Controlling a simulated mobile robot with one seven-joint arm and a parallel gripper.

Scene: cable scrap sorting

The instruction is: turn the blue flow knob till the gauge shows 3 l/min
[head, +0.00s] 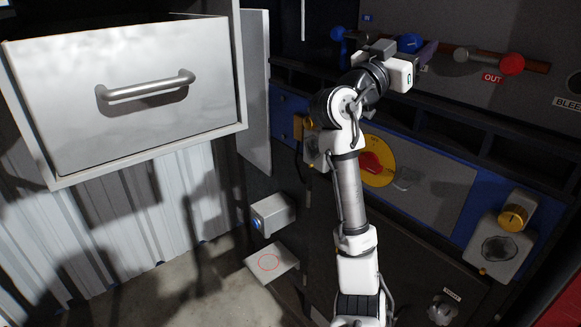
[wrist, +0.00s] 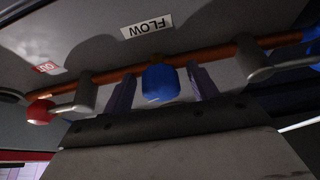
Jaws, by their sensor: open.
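The blue flow knob (wrist: 160,83) sits on a copper pipe under the FLOW label (wrist: 147,27) in the wrist view. It also shows in the head view (head: 410,42), just beyond my gripper. My gripper (wrist: 160,75) is open, with one purple-grey finger on each side of the knob. Gaps show between the knob and both fingers, so they do not appear to touch it. In the head view my gripper (head: 404,50) is partly hidden by my own wrist. I cannot make out a flow gauge or a reading in either view.
On the same pipe are a red valve knob (head: 512,63) by the OUT label (head: 492,77) and another blue handle (head: 338,34). Below are a yellow disc with a red switch (head: 379,160) and a yellow knob (head: 513,217). A white drawer (head: 140,130) juts out at left.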

